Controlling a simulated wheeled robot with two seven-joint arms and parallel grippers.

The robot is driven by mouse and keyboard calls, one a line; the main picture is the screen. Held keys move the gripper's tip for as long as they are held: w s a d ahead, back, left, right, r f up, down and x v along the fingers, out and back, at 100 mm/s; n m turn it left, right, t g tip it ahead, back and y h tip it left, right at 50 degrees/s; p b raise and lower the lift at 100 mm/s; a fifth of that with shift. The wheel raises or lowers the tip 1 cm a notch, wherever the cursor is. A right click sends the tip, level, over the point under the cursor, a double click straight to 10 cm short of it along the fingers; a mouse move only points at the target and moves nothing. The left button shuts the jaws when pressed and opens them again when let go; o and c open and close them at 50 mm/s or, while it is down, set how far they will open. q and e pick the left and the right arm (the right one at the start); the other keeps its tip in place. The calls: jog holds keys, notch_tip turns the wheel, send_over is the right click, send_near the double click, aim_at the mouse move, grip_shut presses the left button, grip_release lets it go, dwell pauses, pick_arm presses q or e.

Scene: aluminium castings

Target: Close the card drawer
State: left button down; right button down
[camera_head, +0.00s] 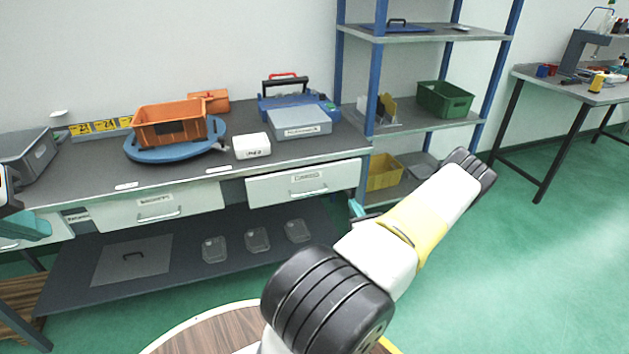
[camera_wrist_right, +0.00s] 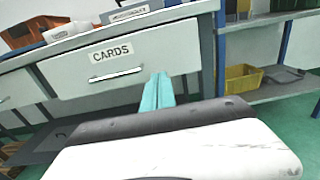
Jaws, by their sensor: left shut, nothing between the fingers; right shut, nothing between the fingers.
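The card drawer (camera_head: 275,188) is the white drawer at the right end of the workbench, with a metal handle and a label. In the right wrist view the drawer front (camera_wrist_right: 75,72) reads "CARDS". It sits close under the bench top; I cannot tell whether a small gap remains behind its front. My right gripper (camera_head: 356,208) is shut and empty, near the drawer's lower right corner. Its teal fingers (camera_wrist_right: 158,90) overlap the drawer's lower edge in the wrist view; contact is unclear. My left gripper (camera_head: 38,227) is shut and empty at the far left, partly cut off.
Another white drawer (camera_head: 120,212) is to the left. The bench top (camera_head: 85,180) carries an orange crate (camera_head: 160,128), a white box (camera_head: 252,146) and a grey case (camera_head: 298,122). A blue-posted shelf (camera_head: 410,128) with a yellow bin (camera_head: 383,172) stands right of the bench. Green floor (camera_head: 530,270) is clear.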

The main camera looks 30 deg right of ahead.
aim_at(336, 179)
jog(key=x, duration=1.3)
jog(key=shift+w+a+r, duration=0.1)
jog(key=shift+w, duration=0.15)
jog(key=shift+w, duration=0.15)
